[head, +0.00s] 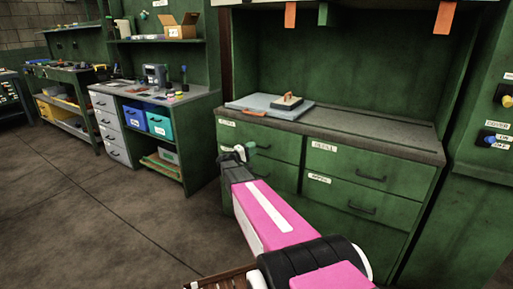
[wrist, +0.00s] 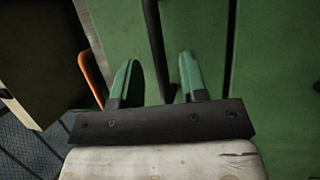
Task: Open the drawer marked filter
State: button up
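The green cabinet (head: 405,208) has drawers in two columns. The upper left drawer (head: 285,143) bears a small white label (head: 227,123), too small to read for certain. The upper right drawer (head: 345,165) and the lower right drawer (head: 340,196) also have labels I cannot read surely. All the drawer fronts I see look shut. My gripper (head: 245,151) is at the upper left drawer's front. In the wrist view its green fingers (wrist: 157,80) are apart, with a black bar handle (wrist: 155,42) between them, nearer the right finger. A gap shows at the left finger.
A grey board (head: 262,104) with a small wooden block (head: 287,101) lies on the countertop (head: 385,139). An orange strip (wrist: 92,78) shows beside the left finger. A workbench (head: 195,104) with blue bins stands at left. The floor (head: 80,215) is clear there.

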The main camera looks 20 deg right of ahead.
jog(key=shift+x, duration=1.6)
grip_shut()
jog(key=s+a, duration=1.5)
jog(key=a, duration=0.5)
jog(key=shift+s, duration=0.4)
jog(key=shift+a, duration=0.1)
grip_release()
jog(key=v, duration=1.1)
